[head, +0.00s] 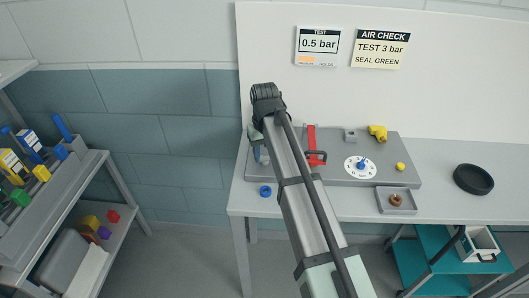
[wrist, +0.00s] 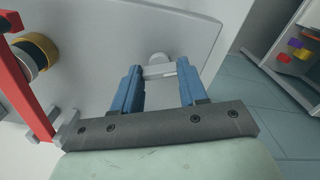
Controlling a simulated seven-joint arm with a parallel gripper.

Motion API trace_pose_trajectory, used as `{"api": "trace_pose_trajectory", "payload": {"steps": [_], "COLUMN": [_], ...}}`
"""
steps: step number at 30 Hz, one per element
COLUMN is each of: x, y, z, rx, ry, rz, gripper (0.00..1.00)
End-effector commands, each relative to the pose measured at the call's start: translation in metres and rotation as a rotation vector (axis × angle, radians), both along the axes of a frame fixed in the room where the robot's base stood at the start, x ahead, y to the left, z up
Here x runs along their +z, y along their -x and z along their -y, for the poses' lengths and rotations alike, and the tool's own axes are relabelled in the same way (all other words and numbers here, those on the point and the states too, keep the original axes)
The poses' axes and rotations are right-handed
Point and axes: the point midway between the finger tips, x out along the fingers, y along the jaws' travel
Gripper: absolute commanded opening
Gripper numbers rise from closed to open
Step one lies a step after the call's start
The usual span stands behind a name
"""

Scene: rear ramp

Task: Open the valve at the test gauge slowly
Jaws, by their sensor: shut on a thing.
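My gripper (wrist: 158,68) shows in the wrist view with two blue fingers apart, shut on a small pale grey bar (wrist: 159,71) between their tips. A round whitish knob (wrist: 157,58) is just beyond the bar. I take the bar to be the valve's handle, but its turn angle is unclear. In the head view my arm hides most of the gripper, at the left end of the grey panel (head: 340,178). The test display (head: 317,43) on the wall reads 0.5 bar. A white dial with a blue centre (head: 361,167) sits on the panel.
A red bar (head: 312,139) stands on the panel right of my arm; in the wrist view a red bar (wrist: 25,85) is close at left. A yellow fitting (head: 378,132), a small tray (head: 383,208) and a black dish (head: 473,179) are to the right. The sign (head: 380,49) reads TEST 3 bar.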

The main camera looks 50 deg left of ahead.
Motion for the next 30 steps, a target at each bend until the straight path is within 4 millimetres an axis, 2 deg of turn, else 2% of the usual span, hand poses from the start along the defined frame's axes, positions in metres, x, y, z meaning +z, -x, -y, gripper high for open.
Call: {"api": "trace_pose_trajectory", "payload": {"steps": [1, 2, 9, 20, 26, 30], "x": [0.000, 0.000, 0.000, 0.005, 0.031, 0.057], "y": [0.000, 0.000, 0.000, 0.000, -0.001, -0.001], "z": [0.000, 0.000, 0.000, 0.000, -0.001, -0.001], "rx": [-0.001, -0.001, -0.002, -0.002, -0.002, -0.002], "ry": [0.001, 0.001, 0.000, -0.001, -0.002, -0.003], "rz": [0.000, 0.000, 0.000, 0.000, 0.001, 0.001], "gripper": [0.12, 0.44, 0.67, 0.68, 0.68, 0.68]}}
